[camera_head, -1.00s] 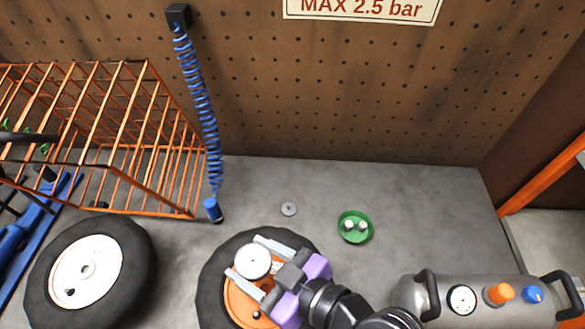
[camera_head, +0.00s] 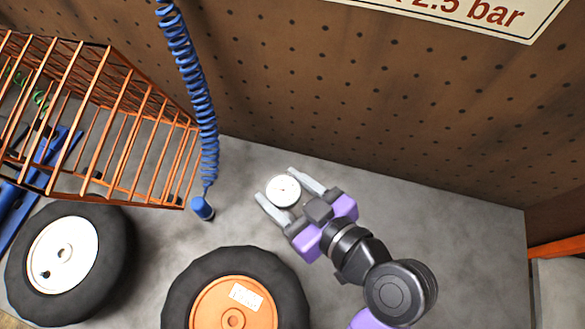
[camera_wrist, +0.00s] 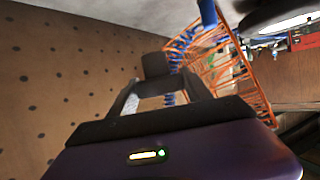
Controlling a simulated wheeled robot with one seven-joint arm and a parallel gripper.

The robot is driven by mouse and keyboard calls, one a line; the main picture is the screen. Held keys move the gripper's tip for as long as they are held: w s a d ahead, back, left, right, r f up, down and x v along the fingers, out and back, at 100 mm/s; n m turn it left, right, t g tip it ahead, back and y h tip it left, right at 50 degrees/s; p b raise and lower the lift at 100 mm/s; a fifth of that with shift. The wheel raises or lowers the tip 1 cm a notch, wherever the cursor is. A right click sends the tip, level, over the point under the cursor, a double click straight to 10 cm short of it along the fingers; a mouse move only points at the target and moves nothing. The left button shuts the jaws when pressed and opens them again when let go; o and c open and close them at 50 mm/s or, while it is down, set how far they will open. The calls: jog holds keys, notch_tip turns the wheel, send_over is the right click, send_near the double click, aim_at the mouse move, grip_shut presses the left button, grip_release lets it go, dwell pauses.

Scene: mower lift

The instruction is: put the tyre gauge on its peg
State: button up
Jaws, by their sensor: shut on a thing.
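The tyre gauge (camera_head: 283,190) has a round white dial that faces up in the head view. My gripper (camera_head: 276,184) is shut on it, with one grey finger on each side of the dial. In the wrist view a dark block (camera_wrist: 155,65), probably the gauge from behind, sits between the fingers. The gauge is held above the grey floor, apart from the brown pegboard wall (camera_head: 380,110). I cannot make out the gauge's peg in either view.
An orange wire cage (camera_head: 95,120) and a hanging blue coiled hose (camera_head: 190,75) are at the left. An orange-hubbed wheel (camera_head: 180,290) and a white-hubbed wheel (camera_head: 115,250) lie in front. A sign (camera_head: 470,15) is on the wall.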

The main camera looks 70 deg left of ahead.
jog(key=shift+w+a+f+b, duration=0.15)
jog(key=shift+f+b, duration=0.25)
jog(key=shift+f, duration=0.3)
jog(key=shift+s+f, duration=0.2)
jog(key=shift+f, duration=0.1)
jog(key=shift+f+b, duration=1.4)
jog(key=shift+f, duration=1.3)
jog(key=shift+f+b, duration=1.95)
jog(key=shift+f, duration=0.75)
jog(key=shift+w+d, duration=0.15)
jog(key=shift+d, duration=0.05)
jog(key=shift+f+b, duration=0.5)
jog(key=shift+b, duration=0.15)
jog(key=o, duration=1.4)
jog(key=shift+c, duration=0.2)
